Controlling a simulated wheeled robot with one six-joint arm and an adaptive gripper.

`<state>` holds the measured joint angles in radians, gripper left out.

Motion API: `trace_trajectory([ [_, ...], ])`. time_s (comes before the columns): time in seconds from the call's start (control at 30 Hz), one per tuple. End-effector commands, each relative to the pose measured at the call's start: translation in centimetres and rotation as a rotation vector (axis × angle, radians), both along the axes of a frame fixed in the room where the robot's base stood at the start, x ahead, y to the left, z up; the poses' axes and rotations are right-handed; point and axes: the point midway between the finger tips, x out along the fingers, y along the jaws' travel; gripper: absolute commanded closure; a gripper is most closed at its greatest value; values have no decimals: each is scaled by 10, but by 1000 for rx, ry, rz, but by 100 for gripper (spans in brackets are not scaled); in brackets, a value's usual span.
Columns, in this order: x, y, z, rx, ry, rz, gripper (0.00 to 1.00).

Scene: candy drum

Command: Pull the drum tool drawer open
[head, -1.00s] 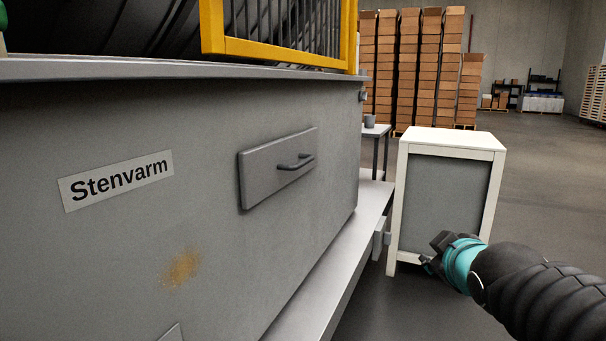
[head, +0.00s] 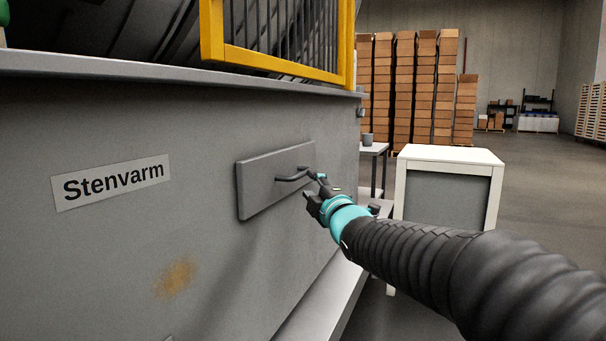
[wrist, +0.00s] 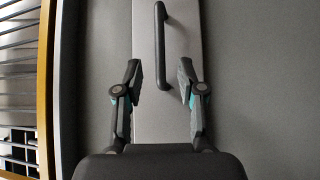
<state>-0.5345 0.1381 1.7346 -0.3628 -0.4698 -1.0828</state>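The drum tool drawer (head: 262,188) is a grey panel on the side of the grey machine, and it looks shut. Its dark bar handle (head: 290,178) stands out from the panel's right part. In the wrist view the drawer front (wrist: 181,110) is a pale strip, with the handle (wrist: 160,45) upright ahead of the fingers. My gripper (head: 316,188) is at the handle's right end in the head view. In the wrist view my gripper (wrist: 160,76) is open, and the handle's near end lies between the fingertips. I cannot tell whether they touch it.
The grey machine body (head: 110,260) carries a "Stenvarm" label (head: 112,183) and a yellow guard frame (head: 275,62) above. A ledge (head: 335,300) runs along its base. A white cabinet (head: 448,156) stands behind my arm. Open floor lies to the right.

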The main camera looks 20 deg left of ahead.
Motion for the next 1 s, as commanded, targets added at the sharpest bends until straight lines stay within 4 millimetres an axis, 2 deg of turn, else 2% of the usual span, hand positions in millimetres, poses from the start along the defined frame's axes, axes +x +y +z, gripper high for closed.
trace_trajectory([
  [0.2, 29, 25, 6, 0, 1, 1, 61],
  [0.4, 49, 42, 9, -1, 1, 0, 61],
  [0.6, 59, 50, 11, -1, 1, -1, 61],
  [0.93, 61, 51, 11, -1, 1, -1, 61],
  [0.97, 61, 51, 11, -1, 1, -1, 66],
  [1.0, 61, 51, 11, -1, 1, -1, 76],
])
